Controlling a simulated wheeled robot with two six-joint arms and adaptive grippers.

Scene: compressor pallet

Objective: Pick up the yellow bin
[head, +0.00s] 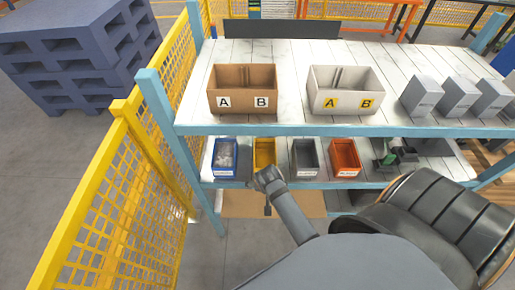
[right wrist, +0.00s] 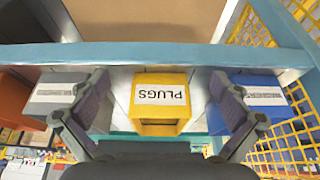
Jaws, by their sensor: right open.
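The yellow bin (head: 264,152) stands on the lower shelf, between a blue bin and a grey bin. In the right wrist view the yellow bin (right wrist: 160,78) is centred, with a white label reading PLUGS, upside down in that picture. My right gripper (head: 268,180) is in front of the bin at the shelf's front edge and hides its lower front in the head view. In the right wrist view my right gripper (right wrist: 159,88) is open and empty, with one finger to each side of the bin. My left gripper is not in view.
The blue bin (head: 225,158), grey bin (head: 306,158) and orange bin (head: 345,157) share the lower shelf. The upper shelf (head: 290,128) above holds a brown box (head: 242,88), a white box (head: 345,90) and grey boxes. A yellow mesh fence (head: 110,190) stands at left.

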